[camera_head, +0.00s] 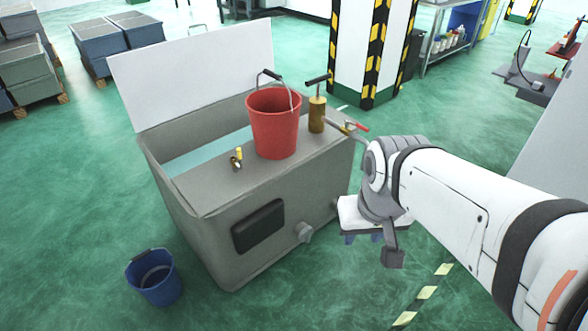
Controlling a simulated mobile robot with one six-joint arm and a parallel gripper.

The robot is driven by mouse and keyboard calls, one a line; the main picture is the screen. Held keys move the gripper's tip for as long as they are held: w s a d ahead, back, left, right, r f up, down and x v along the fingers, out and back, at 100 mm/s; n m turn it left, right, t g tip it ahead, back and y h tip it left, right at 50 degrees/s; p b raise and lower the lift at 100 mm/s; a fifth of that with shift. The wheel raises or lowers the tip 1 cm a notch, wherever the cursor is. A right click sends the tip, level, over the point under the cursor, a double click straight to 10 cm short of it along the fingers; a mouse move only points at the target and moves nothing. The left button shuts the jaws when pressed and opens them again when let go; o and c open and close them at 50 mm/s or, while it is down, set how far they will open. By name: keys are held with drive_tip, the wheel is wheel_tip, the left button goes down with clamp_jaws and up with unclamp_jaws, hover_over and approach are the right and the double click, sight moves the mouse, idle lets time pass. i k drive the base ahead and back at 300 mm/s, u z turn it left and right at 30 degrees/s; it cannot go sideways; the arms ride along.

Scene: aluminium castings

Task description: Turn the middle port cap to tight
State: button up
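A grey tank (215,235) stands on the green floor with its pale lid raised at the back. A grey knob-like cap (304,232) sticks out low on its front face, right of a dark rectangular panel (258,226). It is the only cap I make out there; I cannot tell whether it is the middle port cap, or how tight it is. My gripper (363,239) hangs to the right of the tank, apart from the cap, with its fingers pointing down. The finger gap is too small and partly covered to judge. I see nothing held in it.
A red bucket (273,128), a brass cylinder with a T-handle (317,114) and small yellow-and-brass pieces (238,158) stand on the tank top. A red-handled part is by its right edge. A blue bucket (155,277) is on the floor.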

sight(305, 235)
drive_tip(key=z, duration=0.05)
drive_tip(key=i, duration=1)
drive_tip(key=u, duration=0.1)
